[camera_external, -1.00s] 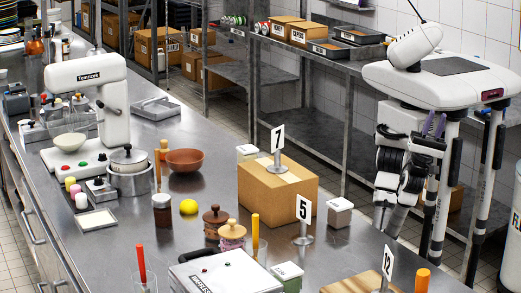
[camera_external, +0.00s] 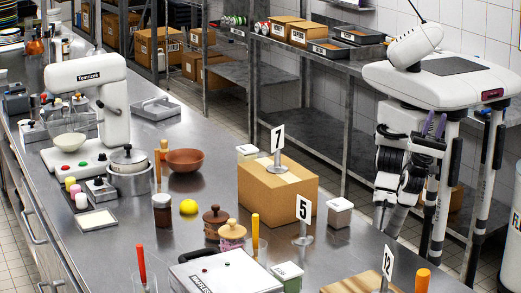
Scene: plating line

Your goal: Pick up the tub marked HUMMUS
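Several small square tubs with pale lids stand on the steel counter, and no lettering on them is readable, so I cannot tell which is marked HUMMUS. One tub (camera_external: 340,213) has a whitish lid and brownish sides and stands right of the cardboard box, closest to me. A greenish tub (camera_external: 288,277) stands at the front, beside a white lidded case. Another tub (camera_external: 247,153) is partly hidden behind the box. My gripper (camera_external: 386,217) hangs low at the end of my folded arm, at the counter's right edge. Its fingers are too unclear to judge; it touches no tub.
A cardboard box (camera_external: 277,190) with sign 7 stands mid-counter, left of the nearest tub. Sign 5 (camera_external: 303,220) and sign 12 (camera_external: 387,268) stand nearby. Jars and candle-like sticks crowd the left. Shelving stands behind.

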